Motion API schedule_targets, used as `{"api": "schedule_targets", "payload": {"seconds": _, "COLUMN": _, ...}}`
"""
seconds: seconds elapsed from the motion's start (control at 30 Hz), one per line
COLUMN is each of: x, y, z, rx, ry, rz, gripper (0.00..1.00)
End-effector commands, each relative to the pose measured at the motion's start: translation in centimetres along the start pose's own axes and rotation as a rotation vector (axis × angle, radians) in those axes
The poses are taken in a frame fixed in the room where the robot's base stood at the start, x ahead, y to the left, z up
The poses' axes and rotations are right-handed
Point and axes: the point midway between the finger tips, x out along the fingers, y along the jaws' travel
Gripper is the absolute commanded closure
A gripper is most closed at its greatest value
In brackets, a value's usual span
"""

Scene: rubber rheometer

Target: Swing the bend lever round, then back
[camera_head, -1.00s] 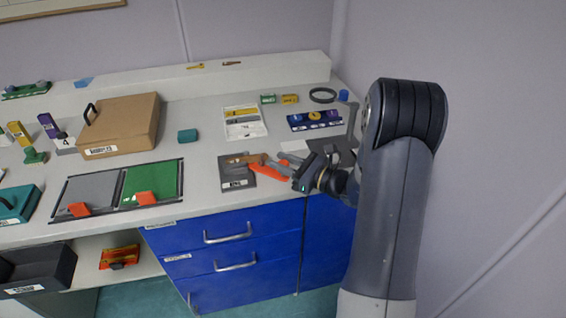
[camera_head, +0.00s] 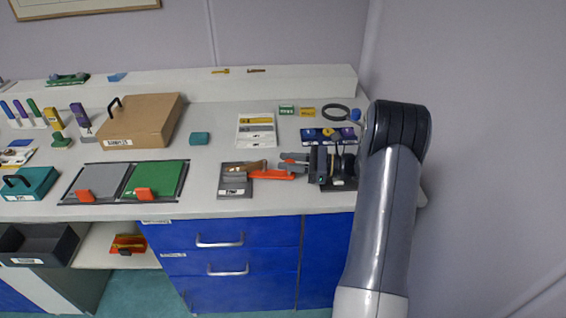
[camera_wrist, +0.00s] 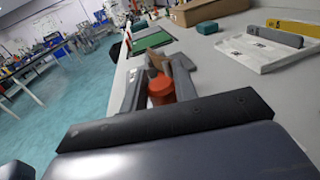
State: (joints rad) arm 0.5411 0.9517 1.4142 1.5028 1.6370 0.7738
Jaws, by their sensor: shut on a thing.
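The bend lever is an orange bar (camera_head: 272,175) reaching right from a small fixture on a dark grey plate (camera_head: 235,191) near the counter's front edge. A brown part (camera_head: 256,166) lies beside the bar on the fixture. My gripper (camera_head: 286,163) comes in from the right, its grey fingers low at the bar's right end. In the wrist view, my gripper (camera_wrist: 158,84) has its fingers on either side of the lever's orange-red rounded end (camera_wrist: 160,90) and is shut on it. The lever's pivot is hard to make out.
A white tray (camera_head: 242,142) lies behind the plate. A blue block with round parts (camera_head: 318,136) and a dark ring (camera_head: 335,107) are behind my gripper. Grey and green panels (camera_head: 160,178) in a frame lie left. Bare counter separates them from the plate.

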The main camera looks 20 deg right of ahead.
Motion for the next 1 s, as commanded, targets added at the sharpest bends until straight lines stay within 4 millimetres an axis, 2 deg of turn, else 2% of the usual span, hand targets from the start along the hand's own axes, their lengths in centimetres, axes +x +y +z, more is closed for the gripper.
{"api": "schedule_targets", "payload": {"seconds": 0.7, "x": -0.23, "y": -0.21, "z": 0.10, "rx": -0.002, "ry": -0.001, "rz": 0.057, "gripper": 1.00}}
{"api": "schedule_targets", "payload": {"seconds": 0.73, "x": -0.23, "y": -0.20, "z": 0.10, "rx": -0.002, "ry": -0.001, "rz": 0.057, "gripper": 0.70}}
{"api": "schedule_targets", "payload": {"seconds": 0.97, "x": -0.21, "y": -0.16, "z": 0.06, "rx": -0.001, "ry": -0.001, "rz": 0.058, "gripper": 0.51}}
{"api": "schedule_targets", "payload": {"seconds": 1.0, "x": -0.21, "y": -0.16, "z": 0.05, "rx": -0.001, "ry": -0.001, "rz": 0.058, "gripper": 0.51}}
